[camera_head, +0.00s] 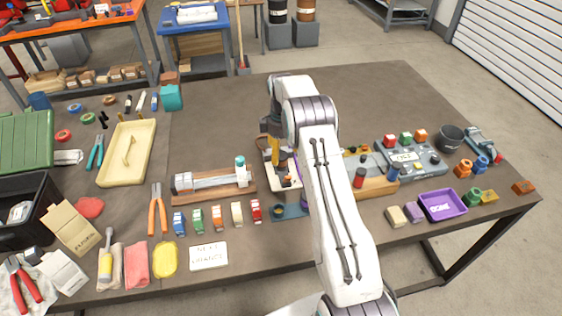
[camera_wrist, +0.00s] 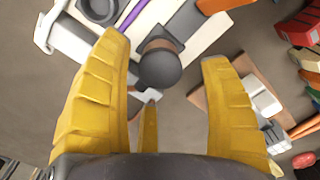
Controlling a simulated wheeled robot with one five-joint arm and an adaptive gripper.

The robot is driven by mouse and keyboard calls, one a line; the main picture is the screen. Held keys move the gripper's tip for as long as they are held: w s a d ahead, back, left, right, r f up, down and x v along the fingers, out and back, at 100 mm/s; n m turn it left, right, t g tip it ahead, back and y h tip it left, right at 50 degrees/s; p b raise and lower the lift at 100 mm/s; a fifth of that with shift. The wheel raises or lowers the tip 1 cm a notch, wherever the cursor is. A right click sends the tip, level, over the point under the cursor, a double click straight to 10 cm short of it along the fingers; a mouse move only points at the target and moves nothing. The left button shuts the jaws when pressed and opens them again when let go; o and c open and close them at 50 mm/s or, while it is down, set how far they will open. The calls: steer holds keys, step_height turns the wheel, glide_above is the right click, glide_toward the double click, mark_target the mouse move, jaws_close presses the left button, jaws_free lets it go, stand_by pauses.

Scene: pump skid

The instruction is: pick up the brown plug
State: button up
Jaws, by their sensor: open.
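My gripper (camera_head: 273,152) hangs over the light-coloured pump skid (camera_head: 265,145) in the middle of the bench, its yellow fingers pointing down. In the wrist view the fingers (camera_wrist: 162,55) stand wide apart with nothing gripped. Between them is a dark grey round knob (camera_wrist: 160,70) with a brown part (camera_wrist: 157,44) showing at its upper edge; this brown part looks like the plug, but I cannot tell for sure. The fingers appear clear of it on both sides. In the head view my arm and gripper hide much of the skid, and I cannot make out the plug there.
A wooden-based fixture (camera_head: 215,183) stands left of the skid, with a row of small coloured blocks in front. A grey box with coloured buttons (camera_head: 408,157) and a purple tray (camera_head: 443,204) lie to the right. The bench behind the skid is clear.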

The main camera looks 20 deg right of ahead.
steer(key=shift+f, duration=1.35)
steer(key=c, duration=1.4)
